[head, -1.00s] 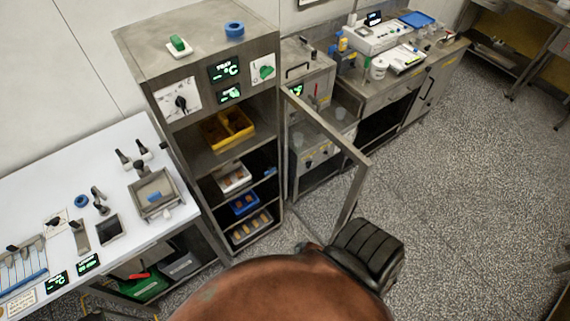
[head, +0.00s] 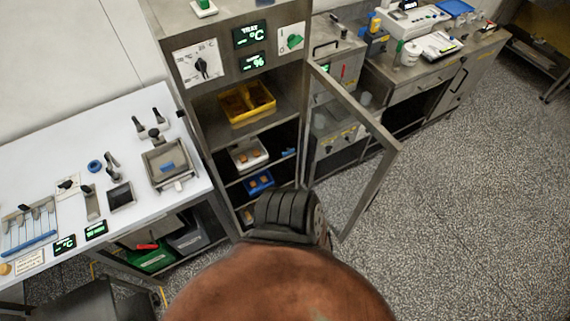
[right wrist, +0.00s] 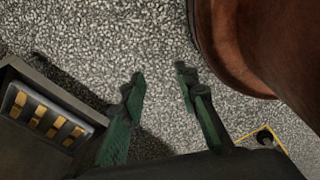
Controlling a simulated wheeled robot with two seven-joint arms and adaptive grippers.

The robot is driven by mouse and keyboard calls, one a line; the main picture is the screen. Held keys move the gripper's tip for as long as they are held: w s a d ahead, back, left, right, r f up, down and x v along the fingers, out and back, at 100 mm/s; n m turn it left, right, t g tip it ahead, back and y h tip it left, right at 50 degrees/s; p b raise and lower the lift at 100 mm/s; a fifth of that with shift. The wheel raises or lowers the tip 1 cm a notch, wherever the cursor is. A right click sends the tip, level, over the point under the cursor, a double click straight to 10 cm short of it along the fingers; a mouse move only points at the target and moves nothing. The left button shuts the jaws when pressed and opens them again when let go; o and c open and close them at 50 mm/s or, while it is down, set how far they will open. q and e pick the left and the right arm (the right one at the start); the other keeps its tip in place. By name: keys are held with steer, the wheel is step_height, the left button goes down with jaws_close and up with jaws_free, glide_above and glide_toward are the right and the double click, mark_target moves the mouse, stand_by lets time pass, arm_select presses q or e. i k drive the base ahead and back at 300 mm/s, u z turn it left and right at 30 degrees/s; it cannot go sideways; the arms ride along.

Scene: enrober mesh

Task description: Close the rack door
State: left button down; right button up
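The rack (head: 175,32) is a tall grey steel cabinet in the head view, with dials and green displays on top and shelves below. Its door (head: 392,150) is a grey metal frame that I can see through, hinged at the rack's right side. The door stands open, swung out toward me and to the right. A dark part of my own body covers the rack's lower right front and nears the door's lower end. My right gripper (right wrist: 160,78) shows in the right wrist view, its green fingers apart and empty above the floor. My left gripper is not visible.
A yellow tray (head: 223,112) and several smaller trays sit on the shelves. A white table (head: 60,150) with tools stands left. A bench (head: 395,85) with instruments stands behind the door. The speckled floor (head: 470,200) at right is clear.

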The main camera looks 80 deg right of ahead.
mark_target(312, 70)
steer(key=u, duration=0.4)
steer(key=k, duration=2.5)
steer(key=z, duration=1.65)
